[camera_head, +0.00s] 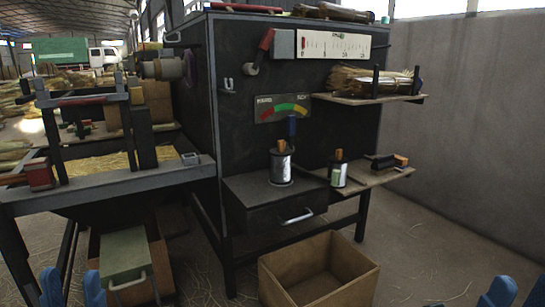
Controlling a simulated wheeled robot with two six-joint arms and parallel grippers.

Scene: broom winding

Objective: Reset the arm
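My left gripper (72,288) shows at the bottom left edge of the head view as two blue fingers standing apart, with nothing held between them. My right gripper (519,292) shows at the bottom right corner, also with its blue fingers apart and nothing visible between them. It is partly cut off by the frame edge. Both grippers are low in the picture, apart from the machine and the benches. The rest of both arms is out of view.
A dark machine cabinet (250,150) with a drawer (275,211) stands in the middle. An open cardboard box (320,290) is on the floor before it. A metal bench (110,187) is at left, with a green box (122,255) beneath. A side shelf (370,98) holds straw bundles. Floor at right is clear.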

